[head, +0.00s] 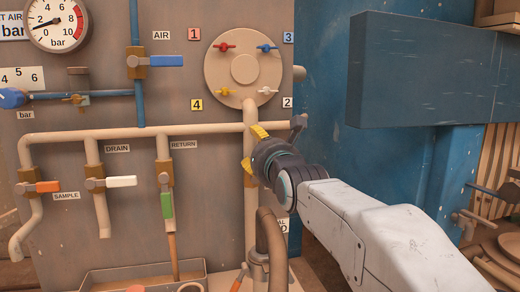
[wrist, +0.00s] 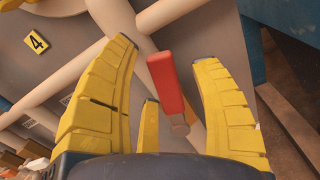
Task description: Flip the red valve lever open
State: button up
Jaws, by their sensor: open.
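The red valve lever (wrist: 166,83) shows in the wrist view, between my gripper's yellow fingers. Its narrow metal end points down toward the palm, and its red grip points up. My gripper (head: 253,148) is open in front of the vertical pipe right of the panel's middle; its fingers also show in the wrist view (wrist: 166,52). Gaps show between the lever and the fingers, and I see no contact. In the head view the lever is hidden behind my gripper. A brass valve body (head: 249,176) shows just below the fingers.
A round manifold (head: 243,92) with small coloured taps sits above my gripper. To the left are the green return lever (head: 167,205), white drain lever (head: 121,182) and orange sample lever (head: 41,187). A dark blue beam (head: 425,70) juts out at right. A curved pipe (head: 270,240) stands below.

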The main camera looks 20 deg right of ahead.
jog(key=s, duration=1.2)
jog(key=shift+c, duration=0.4)
